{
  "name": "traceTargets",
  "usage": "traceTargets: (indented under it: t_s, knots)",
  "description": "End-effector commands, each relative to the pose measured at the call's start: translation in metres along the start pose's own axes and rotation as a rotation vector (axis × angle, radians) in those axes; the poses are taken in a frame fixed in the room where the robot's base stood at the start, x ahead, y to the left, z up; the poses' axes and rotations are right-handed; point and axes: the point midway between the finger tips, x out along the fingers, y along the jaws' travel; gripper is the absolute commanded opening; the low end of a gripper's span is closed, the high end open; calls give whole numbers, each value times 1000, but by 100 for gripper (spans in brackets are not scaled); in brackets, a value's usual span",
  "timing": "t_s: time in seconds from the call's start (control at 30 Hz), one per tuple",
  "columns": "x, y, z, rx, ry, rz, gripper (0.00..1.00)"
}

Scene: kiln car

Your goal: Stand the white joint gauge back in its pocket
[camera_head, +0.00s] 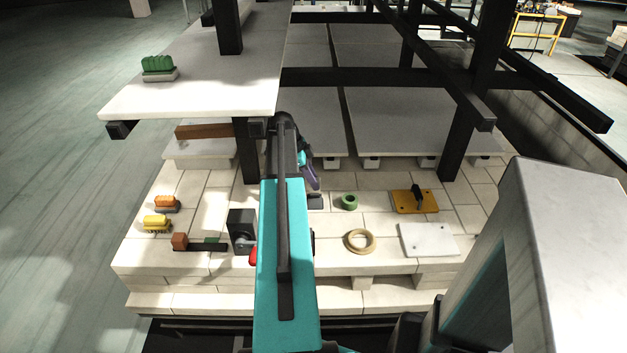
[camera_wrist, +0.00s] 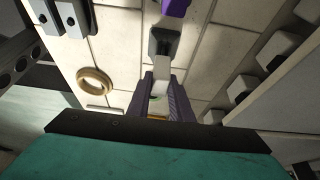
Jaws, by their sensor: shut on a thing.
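The white joint gauge (camera_wrist: 161,86) shows in the wrist view between the two purple fingers of my gripper (camera_wrist: 162,98), which is shut on it. Its far end points toward a dark block (camera_wrist: 164,42) on the pale brick deck. I cannot tell whether that end touches the block or sits in a pocket there. In the head view my gripper (camera_head: 312,180) is mostly hidden behind my arm, with a purple finger showing above a dark block (camera_head: 315,201). The gauge cannot be made out in the head view.
On the brick deck, a tan ring (camera_head: 360,241), green roll (camera_head: 349,202), white plate (camera_head: 428,240) and orange board with a black handle (camera_head: 415,201) lie to the right. A dark box (camera_head: 241,228) stands left. Black posts (camera_head: 459,140) and shelves rise behind.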

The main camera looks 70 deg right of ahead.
Motion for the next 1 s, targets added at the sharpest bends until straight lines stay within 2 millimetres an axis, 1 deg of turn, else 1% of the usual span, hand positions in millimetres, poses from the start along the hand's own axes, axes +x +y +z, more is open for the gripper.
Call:
traceTargets:
  t_s: [1.0]
  knots:
    - [16, 0, 6, 0, 0, 0, 0]
